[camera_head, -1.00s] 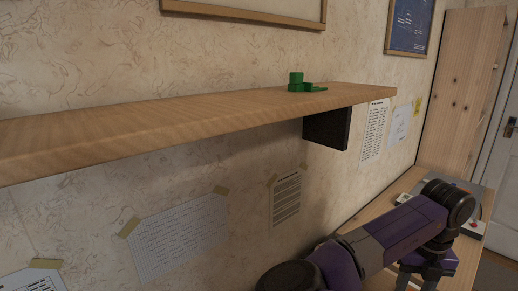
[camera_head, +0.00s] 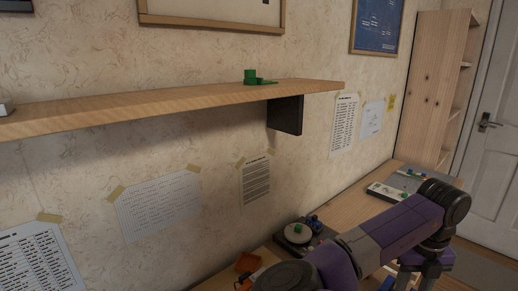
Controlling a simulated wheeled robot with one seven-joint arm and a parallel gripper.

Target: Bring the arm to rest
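My purple and black arm (camera_head: 390,232) reaches in from the bottom of the head view, over the wooden table, and bends down at its dark joint at the right. The part below that joint is only partly seen at the lower right edge. My gripper's fingers are not visible, so nothing shows of what it may hold.
A wooden wall shelf (camera_head: 180,98) on a dark bracket (camera_head: 286,115) carries green blocks (camera_head: 254,78). On the table below are a round grey device (camera_head: 293,237), a grey panel (camera_head: 405,181) and an orange object (camera_head: 247,262). A wooden bookcase (camera_head: 437,90) and a white door (camera_head: 493,160) stand at the right.

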